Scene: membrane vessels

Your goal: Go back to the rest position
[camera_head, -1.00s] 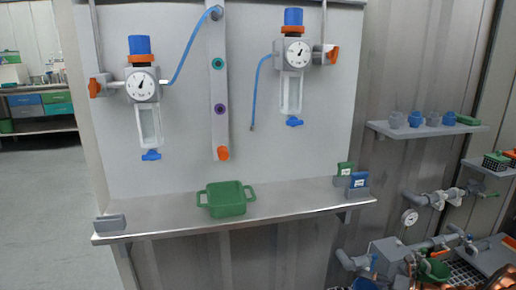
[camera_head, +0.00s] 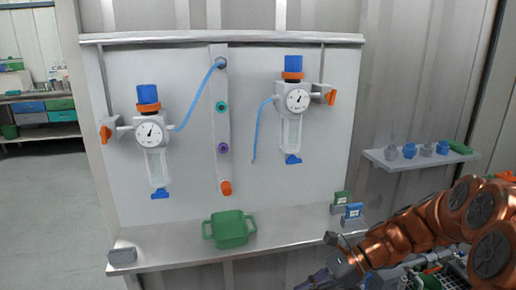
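My copper-coloured arm (camera_head: 430,225) reaches in from the right edge of the head view. My gripper (camera_head: 312,283) is at the bottom edge, in front of the right part of the shelf's front edge. It is small and partly cut off by the frame, so I cannot tell whether its fingers are open or shut, and no held thing shows.
Two gauged vessels (camera_head: 152,132) (camera_head: 295,100) hang on the panel. Piping lies lower right, behind my arm. Floor at left is clear.

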